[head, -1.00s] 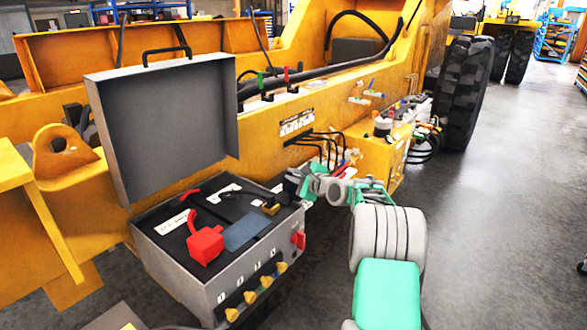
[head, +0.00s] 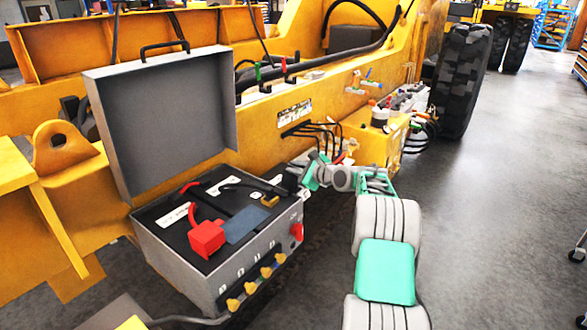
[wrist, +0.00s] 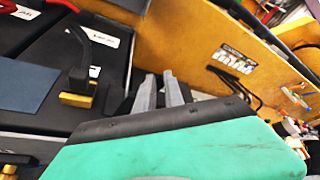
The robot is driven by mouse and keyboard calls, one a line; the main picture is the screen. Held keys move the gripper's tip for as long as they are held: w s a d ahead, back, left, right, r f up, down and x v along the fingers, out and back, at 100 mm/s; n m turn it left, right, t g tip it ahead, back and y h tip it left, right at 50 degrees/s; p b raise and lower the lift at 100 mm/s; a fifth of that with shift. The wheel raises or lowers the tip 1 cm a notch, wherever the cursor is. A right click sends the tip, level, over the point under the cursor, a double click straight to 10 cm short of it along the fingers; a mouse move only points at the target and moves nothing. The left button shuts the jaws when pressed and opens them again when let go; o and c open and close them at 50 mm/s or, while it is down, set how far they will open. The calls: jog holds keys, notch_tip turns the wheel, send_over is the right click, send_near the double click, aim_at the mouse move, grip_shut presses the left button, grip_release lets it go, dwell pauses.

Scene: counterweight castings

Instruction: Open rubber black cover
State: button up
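Inside the open grey case, a black cable (head: 240,187) ends at a brass clamp (head: 270,201); the clamp also shows in the wrist view (wrist: 76,96). A dark block (wrist: 114,101), possibly the rubber black cover, sits right of the clamp in the wrist view, beside my fingers; its outline is partly hidden. My gripper (head: 294,180) is at the case's right rear corner in the head view. In the wrist view its two grey fingers (wrist: 160,76) stand a little apart, with nothing visible between them. I cannot tell whether they touch the dark block.
The case (head: 220,273) has a raised lid (head: 160,120), a red block (head: 207,239) with a red cable, a blue-grey plate (head: 246,224) and front knobs. The yellow machine frame (head: 330,105) stands close behind my gripper. Grey floor (head: 490,220) is clear at right.

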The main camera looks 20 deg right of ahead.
jog(key=o, duration=0.3)
jog(key=shift+w+d+r, duration=0.15)
jog(key=shift+d+r, duration=0.1)
jog(key=shift+d, duration=0.3)
jog(key=shift+a+f, duration=0.15)
jog(key=shift+f, duration=0.1)
jog(key=shift+f, duration=0.35)
jog(key=shift+s, duration=0.2)
jog(key=r+b+v, duration=0.1)
jog(key=b+v, duration=0.1)
jog(key=v, duration=0.5)
jog(key=shift+s+a+b, duration=0.15)
jog(key=shift+s+b, duration=0.15)
jog(key=shift+b, duration=0.05)
